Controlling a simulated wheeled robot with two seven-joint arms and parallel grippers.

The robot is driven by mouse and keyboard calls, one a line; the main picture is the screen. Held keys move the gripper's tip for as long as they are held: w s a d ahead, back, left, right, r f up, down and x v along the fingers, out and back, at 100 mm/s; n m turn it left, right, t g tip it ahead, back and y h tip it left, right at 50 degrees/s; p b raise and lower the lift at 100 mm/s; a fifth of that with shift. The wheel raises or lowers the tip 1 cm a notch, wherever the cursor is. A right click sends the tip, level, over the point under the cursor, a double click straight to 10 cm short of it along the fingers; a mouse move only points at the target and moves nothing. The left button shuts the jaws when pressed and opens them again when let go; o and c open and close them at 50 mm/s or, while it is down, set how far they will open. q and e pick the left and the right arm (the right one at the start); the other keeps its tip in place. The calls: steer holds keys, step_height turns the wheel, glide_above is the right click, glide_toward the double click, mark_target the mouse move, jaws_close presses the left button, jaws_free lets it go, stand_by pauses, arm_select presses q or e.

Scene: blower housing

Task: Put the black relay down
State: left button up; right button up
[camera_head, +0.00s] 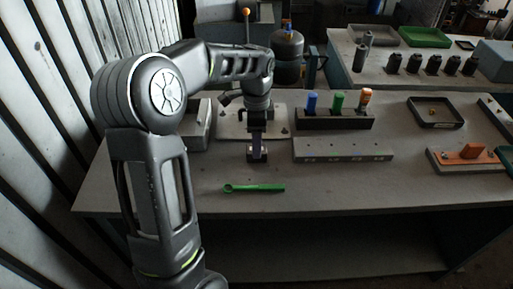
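My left arm comes in from the left, and my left gripper (257,154) points down over the near edge of a pale plate on the bench. Dark finger parts sit to either side of a narrow purplish-grey strip. A small dark block shape shows at the fingertips, but I cannot tell whether it is the black relay or part of the fingers, nor whether it touches the bench. No black relay can be made out for certain elsewhere. My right gripper is not in view.
A green wrench (255,188) lies in front of the gripper. To the right are a dark rack (335,124) with blue, green and orange pieces, a grey bar (342,151), and a black tray (436,125). Several black pieces (433,65) stand on the back table.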

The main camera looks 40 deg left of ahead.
arm_select(q)
step_height(320, 180, up, 8)
stand_by(0.8)
